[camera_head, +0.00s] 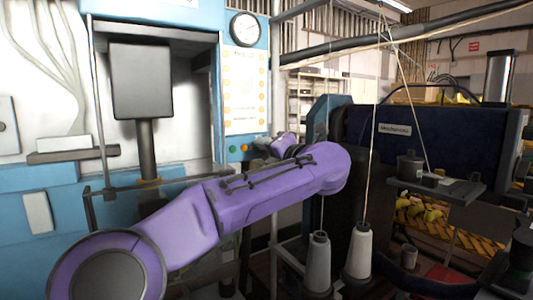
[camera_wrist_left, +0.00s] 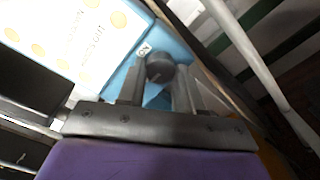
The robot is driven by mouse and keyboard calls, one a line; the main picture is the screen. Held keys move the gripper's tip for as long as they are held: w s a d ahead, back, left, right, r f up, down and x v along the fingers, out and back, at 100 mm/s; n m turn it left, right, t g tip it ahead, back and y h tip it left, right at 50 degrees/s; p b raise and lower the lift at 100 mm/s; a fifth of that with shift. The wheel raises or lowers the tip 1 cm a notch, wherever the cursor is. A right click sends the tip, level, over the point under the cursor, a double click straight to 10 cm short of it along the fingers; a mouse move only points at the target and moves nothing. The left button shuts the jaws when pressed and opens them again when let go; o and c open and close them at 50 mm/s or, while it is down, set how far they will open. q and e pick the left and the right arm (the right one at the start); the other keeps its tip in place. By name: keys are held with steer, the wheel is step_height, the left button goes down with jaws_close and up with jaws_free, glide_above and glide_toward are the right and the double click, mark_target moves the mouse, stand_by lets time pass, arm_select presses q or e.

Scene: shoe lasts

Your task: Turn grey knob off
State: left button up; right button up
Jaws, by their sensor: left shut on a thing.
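The grey knob (camera_wrist_left: 160,67) is a dark round knob on the blue panel in the left wrist view. My left gripper (camera_wrist_left: 161,78) is shut on it, with one finger on each side. A small label (camera_wrist_left: 145,48) sits beside the knob. In the head view my purple left arm reaches across the middle, and my left gripper (camera_head: 272,143) is small at the machine's blue front edge. It hides the knob there. My right gripper is in neither view.
The blue and white machine (camera_head: 190,20) carries a gauge (camera_head: 245,29), an instruction sheet (camera_head: 244,90), and a green button (camera_head: 233,149) left of the gripper. Thread cones (camera_head: 359,252) and a dark sewing machine (camera_head: 430,130) stand to the right. A thin rail (camera_head: 98,110) stands at left.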

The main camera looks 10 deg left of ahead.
arm_select(q)
steer(key=shift+a+r, duration=0.1)
steer(key=shift+r, duration=0.25)
steer(key=o, duration=0.8)
steer(key=shift+o, duration=1.1)
steer(key=shift+w+f, duration=0.1)
steer(key=shift+f, duration=0.1)
steer(key=b+v, duration=0.3)
steer(key=v, duration=0.7)
steer(key=shift+d, duration=0.3)
